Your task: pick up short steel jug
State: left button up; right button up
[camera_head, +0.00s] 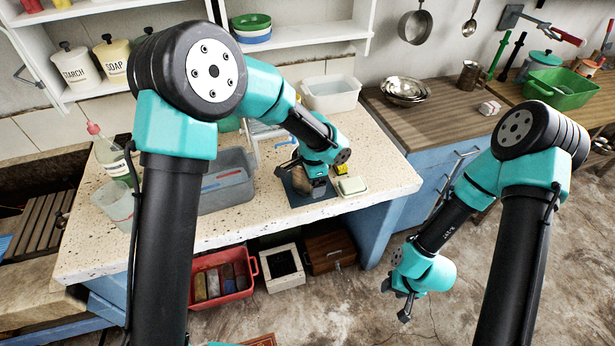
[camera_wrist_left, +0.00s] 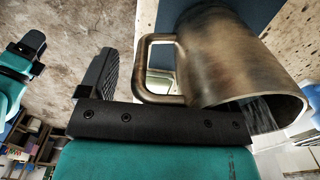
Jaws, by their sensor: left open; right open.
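The short steel jug (camera_wrist_left: 225,60) fills the right of the left wrist view, worn brownish metal with a loop handle on its left side. In the head view, a small brownish part of it (camera_head: 299,172) shows beside my left gripper (camera_head: 308,184), above a dark blue mat (camera_head: 295,192) near the counter's front edge. My left gripper is open; one black finger stands left of the handle, and the other is mostly hidden by the jug. I cannot tell whether they touch. My right gripper (camera_head: 398,297) is open and empty, low over the floor.
A soap dish (camera_head: 352,186) and a yellow item (camera_head: 341,169) sit close right of my left gripper. A grey basin (camera_head: 226,195) stands left, a white tub (camera_head: 331,95) behind. A red crate (camera_head: 220,291) is under the counter. My left arm hides part of the counter.

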pick_arm(q)
jog(key=shift+c, duration=0.4)
grip_shut()
dwell(0.4)
